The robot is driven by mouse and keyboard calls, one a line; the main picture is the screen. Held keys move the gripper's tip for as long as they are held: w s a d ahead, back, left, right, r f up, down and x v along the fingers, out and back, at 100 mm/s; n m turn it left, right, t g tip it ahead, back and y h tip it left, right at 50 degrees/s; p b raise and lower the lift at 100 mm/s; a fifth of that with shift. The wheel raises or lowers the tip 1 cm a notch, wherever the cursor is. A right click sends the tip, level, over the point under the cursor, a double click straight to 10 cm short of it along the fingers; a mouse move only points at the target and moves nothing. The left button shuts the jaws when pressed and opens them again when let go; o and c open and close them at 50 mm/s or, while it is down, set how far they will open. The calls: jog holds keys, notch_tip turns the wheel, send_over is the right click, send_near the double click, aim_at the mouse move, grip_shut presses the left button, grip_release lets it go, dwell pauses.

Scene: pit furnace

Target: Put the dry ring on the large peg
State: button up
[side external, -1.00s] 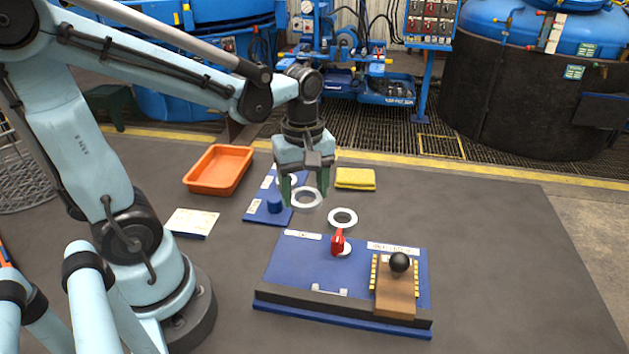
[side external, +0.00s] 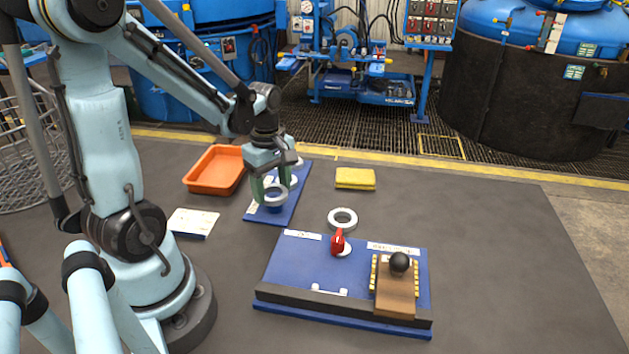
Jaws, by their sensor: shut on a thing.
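My gripper (side external: 271,190) is shut on a pale grey ring (side external: 276,200), held over the near part of a small blue board (side external: 291,205). The short blue peg on that board is mostly hidden by the ring and fingers. I cannot tell whether the ring is around the peg or just above it. A white ring-like shape shows behind the gripper on the board's far part, partly hidden. A second grey ring (side external: 342,219) lies on the dark mat, behind the larger blue panel. Which ring is dry does not show.
The larger blue panel (side external: 300,268) has a red handle (side external: 338,241) and a wooden block with a black knob (side external: 399,262). An orange tray (side external: 214,170), a white pad (side external: 193,222) and a yellow cloth (side external: 355,178) lie around. The mat at the right is clear.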

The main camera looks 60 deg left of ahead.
aim_at(273, 196)
jog(key=shift+f, duration=1.05)
jog(key=shift+f, duration=0.65)
dwell(0.5)
jog(key=o, duration=0.9)
jog(key=shift+r, duration=0.1)
notch_tip(273, 196, up, 11)
jog(key=shift+f, duration=0.1)
dwell(0.6)
jog(key=shift+d, duration=0.1)
